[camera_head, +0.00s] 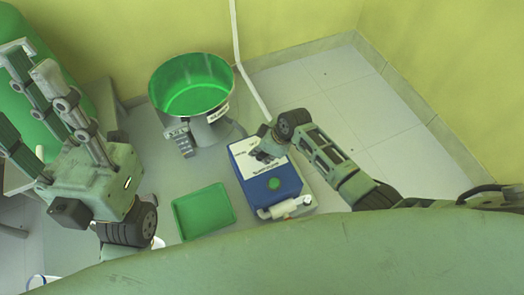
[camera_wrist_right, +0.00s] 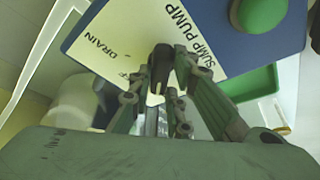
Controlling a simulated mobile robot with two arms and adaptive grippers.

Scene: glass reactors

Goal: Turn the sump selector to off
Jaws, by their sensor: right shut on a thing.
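The sump unit (camera_head: 250,190) is a blue box with a white label plate on the floor. In the right wrist view its plate (camera_wrist_right: 122,42) reads "DRAIN", "SUMP PUMP" and a partly covered "OFF". The dark selector knob (camera_wrist_right: 161,62) stands on this plate between the fingers of my right gripper (camera_wrist_right: 163,88), which is shut on it. Which word the knob points to is not clear. In the head view my right gripper (camera_head: 266,152) covers the knob. My left gripper (camera_head: 30,62) is open and empty, raised at the left, away from the unit.
A green-lined round vessel (camera_head: 190,85) stands behind. Bare floor (camera_head: 350,110) lies to the right, up to the wall.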

